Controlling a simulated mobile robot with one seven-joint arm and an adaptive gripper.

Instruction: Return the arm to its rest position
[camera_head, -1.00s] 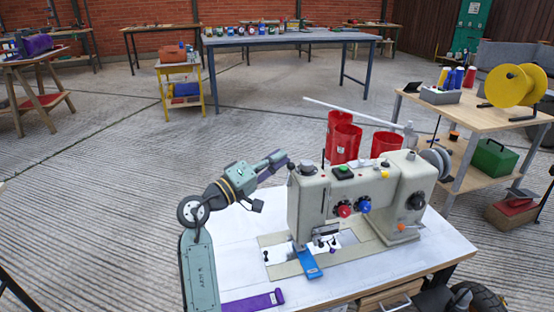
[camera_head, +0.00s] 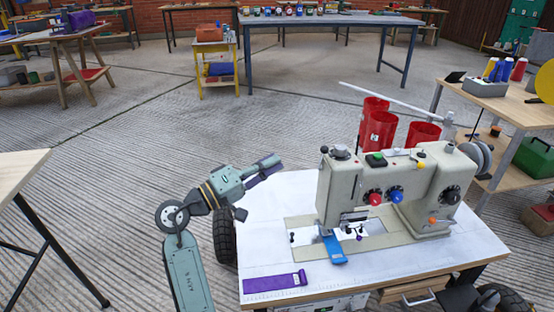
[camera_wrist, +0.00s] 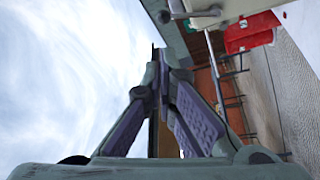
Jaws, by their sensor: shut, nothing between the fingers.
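My arm is green-grey and bent at the lower left of the head view, and my gripper (camera_head: 268,168) points up and to the right at its end. Sky fills the left of that view.
A wooden table (camera_head: 18,172) is at the left edge. Open concrete floor (camera_head: 120,130) lies between it and the far benches.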

